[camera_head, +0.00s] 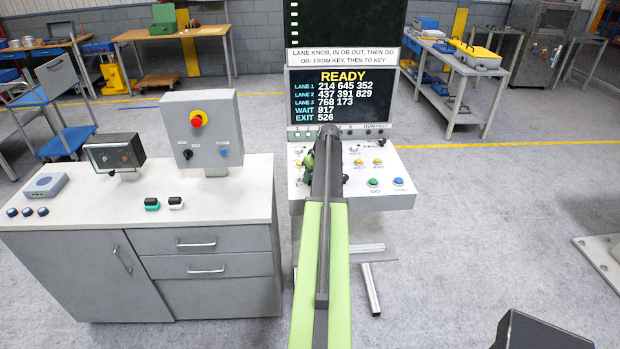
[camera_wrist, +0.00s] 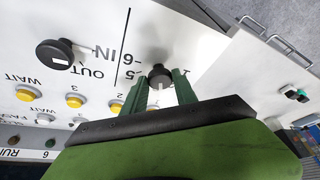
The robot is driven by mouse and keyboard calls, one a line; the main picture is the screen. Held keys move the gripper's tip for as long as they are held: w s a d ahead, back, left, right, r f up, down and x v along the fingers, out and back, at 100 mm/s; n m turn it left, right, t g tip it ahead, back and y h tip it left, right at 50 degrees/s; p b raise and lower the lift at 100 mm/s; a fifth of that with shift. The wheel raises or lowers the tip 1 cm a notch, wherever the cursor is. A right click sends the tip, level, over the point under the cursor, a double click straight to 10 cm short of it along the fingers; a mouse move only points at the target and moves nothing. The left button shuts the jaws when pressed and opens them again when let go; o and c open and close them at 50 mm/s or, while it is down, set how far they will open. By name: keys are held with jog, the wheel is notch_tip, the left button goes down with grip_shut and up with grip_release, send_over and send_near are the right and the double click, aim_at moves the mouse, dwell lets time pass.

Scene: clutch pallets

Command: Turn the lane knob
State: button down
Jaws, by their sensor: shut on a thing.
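My gripper (camera_wrist: 163,88) has its green fingers shut on a round black knob (camera_wrist: 159,73) with a white mark, on the white control panel (camera_wrist: 100,20). The numbers 5 and 6 are printed beside this knob. A second black knob (camera_wrist: 57,53) with a white mark stands apart to the left, near the words IN and OUT. Neither knob's name is readable. In the head view my arm reaches over the control panel (camera_head: 375,203) and hides both knobs. The screen (camera_head: 344,100) above reads READY, with lane numbers, WAIT 917 and EXIT 526.
Several yellow buttons (camera_wrist: 74,101) sit close by the knobs. Green (camera_head: 373,182) and blue (camera_head: 398,181) buttons are at the panel's front right. A grey cabinet (camera_head: 215,210) stands left, bearing a box with a red emergency button (camera_head: 197,119). Floor on the right is mostly clear.

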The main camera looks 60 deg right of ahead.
jog(key=shift+d+n, duration=0.1)
jog(key=shift+n, duration=0.5)
jog(key=c, duration=1)
grip_release()
jog(key=shift+s+r, duration=0.1)
jog(key=shift+r, duration=0.1)
jog(key=p+v, duration=1.6)
jog(key=v, duration=0.1)
jog(key=shift+d, duration=0.3)
